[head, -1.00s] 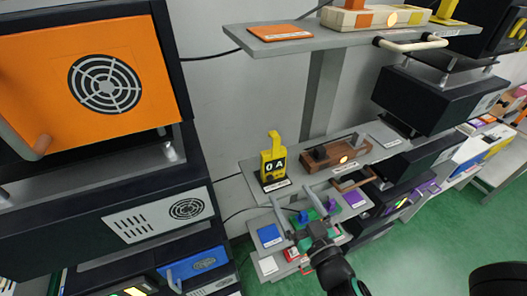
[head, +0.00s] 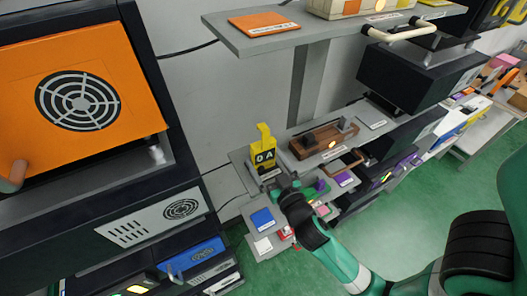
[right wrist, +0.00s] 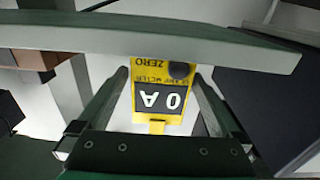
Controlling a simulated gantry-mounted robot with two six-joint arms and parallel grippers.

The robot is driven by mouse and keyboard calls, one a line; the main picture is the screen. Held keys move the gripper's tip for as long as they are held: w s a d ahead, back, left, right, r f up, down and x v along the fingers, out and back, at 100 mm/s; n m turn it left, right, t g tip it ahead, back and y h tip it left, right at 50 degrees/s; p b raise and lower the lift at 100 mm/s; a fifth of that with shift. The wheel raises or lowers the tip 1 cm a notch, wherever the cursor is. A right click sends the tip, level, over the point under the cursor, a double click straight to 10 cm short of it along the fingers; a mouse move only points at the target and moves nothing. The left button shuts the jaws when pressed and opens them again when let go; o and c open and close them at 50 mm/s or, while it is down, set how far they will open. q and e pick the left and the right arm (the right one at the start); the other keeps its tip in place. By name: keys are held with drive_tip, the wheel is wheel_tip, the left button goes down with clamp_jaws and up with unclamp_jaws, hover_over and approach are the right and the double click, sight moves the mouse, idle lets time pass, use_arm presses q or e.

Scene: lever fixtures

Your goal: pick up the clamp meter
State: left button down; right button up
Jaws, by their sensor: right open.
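The yellow clamp meter (head: 263,157) stands upright on the small grey shelf, with a black display reading "0 A" and its jaw at the top. In the right wrist view the clamp meter (right wrist: 150,120) appears upside down, between the two fingers in the picture. My right gripper (head: 270,183) is just in front of and below the meter in the head view. In the right wrist view the right gripper (right wrist: 160,85) has its fingers spread, one on each side of the meter, with gaps showing; it is open. My left gripper is not in view.
A brown wooden block fixture (head: 324,139) sits right of the meter. A grey upper shelf (head: 270,38) with an orange plate overhangs it. Blue (head: 262,218) and white labelled plates lie below. A dark cabinet with an orange panel (head: 85,95) stands at left.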

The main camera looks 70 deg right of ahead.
sight(259, 152)
drive_tip(key=x, duration=0.2)
drive_tip(key=p+x, duration=0.1)
drive_tip(key=shift+w+r, duration=0.2)
drive_tip(key=shift+r, duration=0.05)
drive_tip(key=shift+w+d+f, duration=0.15)
drive_tip(key=shift+w+d, duration=0.1)
drive_tip(key=shift+w, duration=0.05)
drive_tip(key=c, duration=1.3)
